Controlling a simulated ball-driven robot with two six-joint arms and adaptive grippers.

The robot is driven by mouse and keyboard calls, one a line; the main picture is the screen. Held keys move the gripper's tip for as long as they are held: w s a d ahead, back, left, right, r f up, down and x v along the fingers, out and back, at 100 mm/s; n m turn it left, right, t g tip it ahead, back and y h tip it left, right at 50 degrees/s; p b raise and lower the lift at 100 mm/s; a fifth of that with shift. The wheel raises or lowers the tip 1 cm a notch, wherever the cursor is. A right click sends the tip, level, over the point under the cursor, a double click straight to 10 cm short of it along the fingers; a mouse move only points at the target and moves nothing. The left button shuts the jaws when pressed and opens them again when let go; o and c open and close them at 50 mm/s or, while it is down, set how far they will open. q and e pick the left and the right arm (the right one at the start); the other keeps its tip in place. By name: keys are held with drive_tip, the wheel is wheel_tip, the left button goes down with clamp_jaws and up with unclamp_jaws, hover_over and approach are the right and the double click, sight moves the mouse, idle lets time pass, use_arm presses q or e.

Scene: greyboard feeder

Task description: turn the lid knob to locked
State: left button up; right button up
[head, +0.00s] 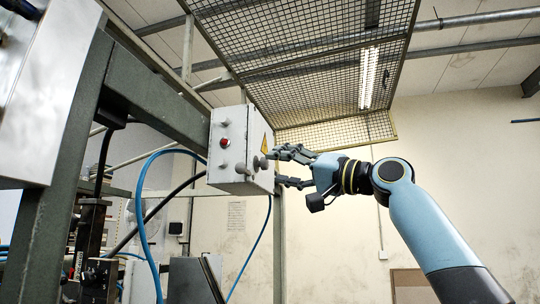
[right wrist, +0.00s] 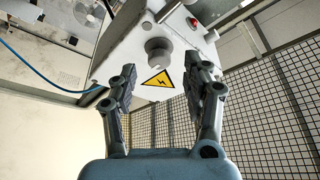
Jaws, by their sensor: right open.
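A grey control box (head: 230,128) hangs from a green steel frame. A round grey knob (head: 262,162) stands out from its right-hand face, below a yellow warning triangle (head: 265,144). In the right wrist view the knob (right wrist: 158,50) is ahead, with the triangle (right wrist: 158,79) beneath it. My right gripper (head: 274,169) is open at this face, its fingers spread to either side of the knob. In the right wrist view the fingers (right wrist: 160,66) show a gap on each side of the knob; contact is not visible. The knob's lock position is not readable. My left gripper is not in view.
A red button (head: 224,142) and several small grey controls are on the box's other visible face. Blue hoses (head: 143,220) hang below and left. A wire mesh guard (head: 310,70) is overhead. Open room lies right of the box around my arm.

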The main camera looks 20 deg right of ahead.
sight(267, 165)
drive_tip(key=p+x, duration=0.1)
drive_tip(key=x, duration=0.1)
drive_tip(key=shift+w+a+r, duration=0.15)
drive_tip(key=shift+w+r, duration=0.05)
drive_tip(key=shift+w+a, duration=0.2)
drive_tip(key=shift+w, duration=0.1)
drive_tip(key=shift+c, duration=0.2)
